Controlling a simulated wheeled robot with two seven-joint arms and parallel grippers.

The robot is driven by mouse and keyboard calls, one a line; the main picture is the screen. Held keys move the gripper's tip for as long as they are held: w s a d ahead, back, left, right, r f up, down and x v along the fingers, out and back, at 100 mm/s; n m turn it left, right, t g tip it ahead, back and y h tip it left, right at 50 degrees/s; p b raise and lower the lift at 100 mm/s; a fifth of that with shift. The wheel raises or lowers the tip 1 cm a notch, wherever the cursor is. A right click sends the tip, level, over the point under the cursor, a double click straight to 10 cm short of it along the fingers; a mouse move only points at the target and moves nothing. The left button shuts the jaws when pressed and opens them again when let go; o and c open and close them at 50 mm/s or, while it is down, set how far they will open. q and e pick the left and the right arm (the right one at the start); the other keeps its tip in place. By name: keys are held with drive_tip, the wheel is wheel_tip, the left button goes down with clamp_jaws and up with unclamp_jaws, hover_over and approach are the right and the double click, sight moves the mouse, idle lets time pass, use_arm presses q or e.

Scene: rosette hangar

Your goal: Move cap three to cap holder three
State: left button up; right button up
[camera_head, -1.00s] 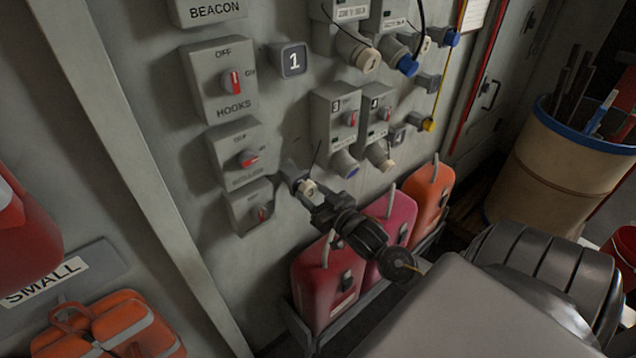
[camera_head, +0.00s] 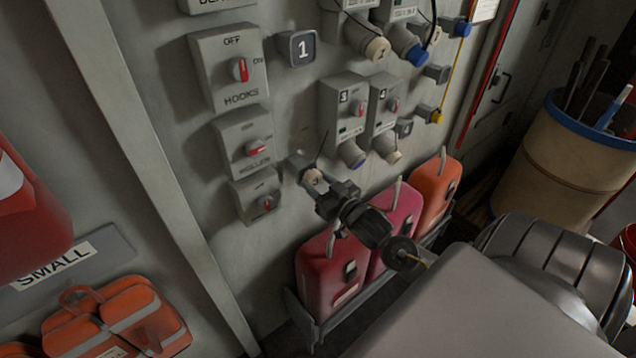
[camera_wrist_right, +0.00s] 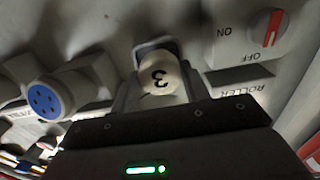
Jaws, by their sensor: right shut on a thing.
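Cap three (camera_head: 313,177) is a round beige cap; its black "3" shows in the wrist view (camera_wrist_right: 160,75). It sits at the front of a small grey wall holder (camera_head: 297,163), which is behind it in the wrist view (camera_wrist_right: 147,47). I cannot tell whether the cap is fully seated. My right gripper (camera_head: 322,192) is shut on the cap, reaching from the lower right. The gripper's dark body covers the lower wrist view. My left gripper is not in view.
Switch boxes line the wall left of the cap, with the roller switch (camera_head: 243,145) nearest. Socket box 3 (camera_head: 343,107) is to the right, its blue-faced socket (camera_wrist_right: 45,100) uncovered. Red and orange canisters (camera_head: 328,275) stand in a rack below.

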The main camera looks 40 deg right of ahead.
drive_tip(key=shift+w, duration=0.6)
idle(0.7)
drive_tip(key=o, duration=1.4)
drive_tip(key=shift+c, duration=0.2)
drive_tip(key=shift+s+f, duration=0.1)
drive_tip(key=shift+s, duration=0.2)
drive_tip(key=s+b, duration=0.4)
drive_tip(key=s, duration=0.6)
drive_tip(key=shift+s, duration=0.15)
